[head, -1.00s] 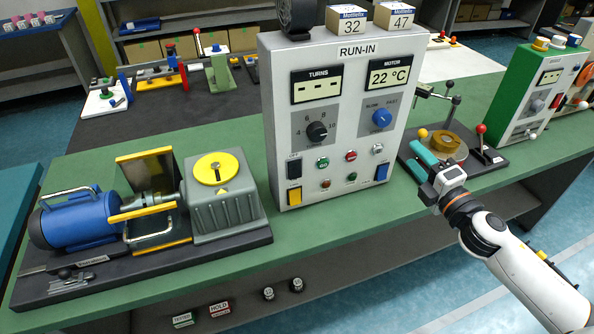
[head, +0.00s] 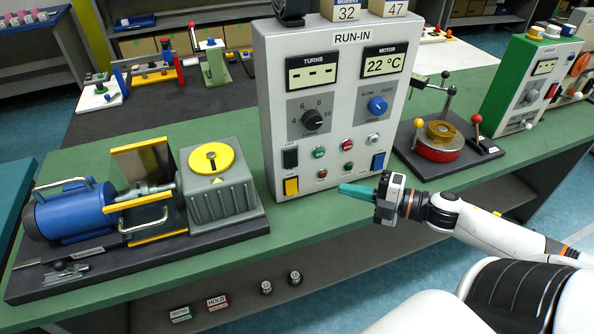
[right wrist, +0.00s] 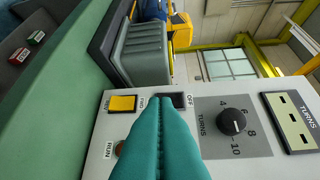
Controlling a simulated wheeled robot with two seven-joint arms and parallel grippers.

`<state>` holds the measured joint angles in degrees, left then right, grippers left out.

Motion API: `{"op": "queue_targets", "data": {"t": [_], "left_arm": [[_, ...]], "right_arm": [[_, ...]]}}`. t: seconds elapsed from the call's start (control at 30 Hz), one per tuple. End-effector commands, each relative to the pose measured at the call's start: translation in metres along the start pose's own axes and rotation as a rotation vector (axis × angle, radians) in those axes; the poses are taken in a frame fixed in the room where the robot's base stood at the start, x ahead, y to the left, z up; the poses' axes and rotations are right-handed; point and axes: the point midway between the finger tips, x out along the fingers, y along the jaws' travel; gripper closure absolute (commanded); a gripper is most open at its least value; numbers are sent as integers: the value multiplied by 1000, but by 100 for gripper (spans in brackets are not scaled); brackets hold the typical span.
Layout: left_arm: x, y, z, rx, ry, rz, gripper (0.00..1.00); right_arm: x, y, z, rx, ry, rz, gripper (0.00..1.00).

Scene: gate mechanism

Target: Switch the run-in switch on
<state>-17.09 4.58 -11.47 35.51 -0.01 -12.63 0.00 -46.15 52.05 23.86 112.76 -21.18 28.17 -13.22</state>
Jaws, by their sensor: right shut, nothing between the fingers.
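The white RUN-IN panel (head: 335,75) stands on the green bench. At its lower left is a black switch (head: 290,158) with an OFF label, and below it a yellow block (head: 291,186). A blue switch (head: 378,161) is at the lower right. I cannot tell which one is the run-in switch. My right gripper (head: 345,188) is shut and empty, in front of the panel's lower edge. In the right wrist view its teal fingertips (right wrist: 165,100) partly cover the black switch (right wrist: 175,99), beside the yellow block (right wrist: 122,103). Contact cannot be told. My left gripper is not in view.
A blue motor with a grey gearbox (head: 222,200) stands on a black base left of the panel. A turntable fixture with a red base (head: 437,152) stands to the right, and a green cabinet (head: 515,75) beyond it. Small lights and buttons sit between the panel switches.

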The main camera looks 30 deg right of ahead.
Motion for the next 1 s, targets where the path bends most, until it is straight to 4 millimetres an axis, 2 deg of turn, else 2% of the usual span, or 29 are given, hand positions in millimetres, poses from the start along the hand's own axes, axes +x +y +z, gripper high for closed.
{"op": "queue_targets", "data": {"t": [0.1,0.23,0.8,1.0], "left_arm": [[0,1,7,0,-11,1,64],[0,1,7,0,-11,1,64],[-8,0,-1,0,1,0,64],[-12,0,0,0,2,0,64]], "right_arm": [[3,0,0,-1,0,-1,100],[15,-1,0,-2,0,-3,100],[104,-3,-1,-5,0,-4,100],[120,-2,-20,-1,3,-3,100]]}}
